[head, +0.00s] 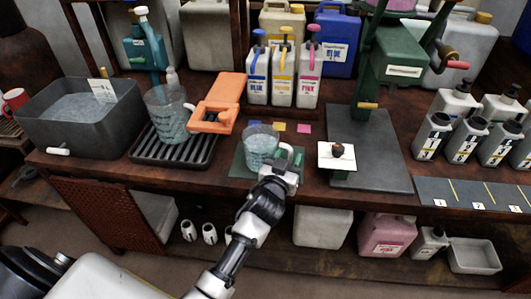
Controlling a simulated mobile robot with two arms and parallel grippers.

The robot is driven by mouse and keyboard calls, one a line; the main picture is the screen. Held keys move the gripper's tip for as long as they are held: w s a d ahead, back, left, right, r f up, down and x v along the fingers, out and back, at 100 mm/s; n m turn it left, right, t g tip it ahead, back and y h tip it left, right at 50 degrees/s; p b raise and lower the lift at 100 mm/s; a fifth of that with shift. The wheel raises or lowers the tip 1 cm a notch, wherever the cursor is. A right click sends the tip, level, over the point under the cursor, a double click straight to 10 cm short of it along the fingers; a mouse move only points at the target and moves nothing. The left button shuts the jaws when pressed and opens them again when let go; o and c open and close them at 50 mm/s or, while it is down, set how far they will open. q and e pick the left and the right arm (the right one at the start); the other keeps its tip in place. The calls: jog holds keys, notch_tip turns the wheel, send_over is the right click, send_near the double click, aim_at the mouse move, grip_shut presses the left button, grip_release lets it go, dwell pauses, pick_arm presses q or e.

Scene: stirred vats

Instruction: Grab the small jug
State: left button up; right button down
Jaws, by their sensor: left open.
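The small jug (261,146) is a clear vessel with marks on its side. It stands upright on a green mat (238,164) near the front edge of the bench. My left gripper (289,160) is open at the jug's right side, by its pale handle. The gripper hides part of the handle and the jug's lower right, so I cannot tell whether the fingers touch it or lie around the handle. My right gripper is not in view.
A larger clear jug (170,122) stands on a black ribbed rack (143,153) to the left, beside an orange holder (222,97). Several pump bottles (282,84) stand behind. A green press (387,75) and a white plate (329,161) with a dark knob are to the right.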

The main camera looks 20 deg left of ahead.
pick_arm(q)
grip_shut()
jog(key=shift+r, duration=0.2)
dwell(0.4)
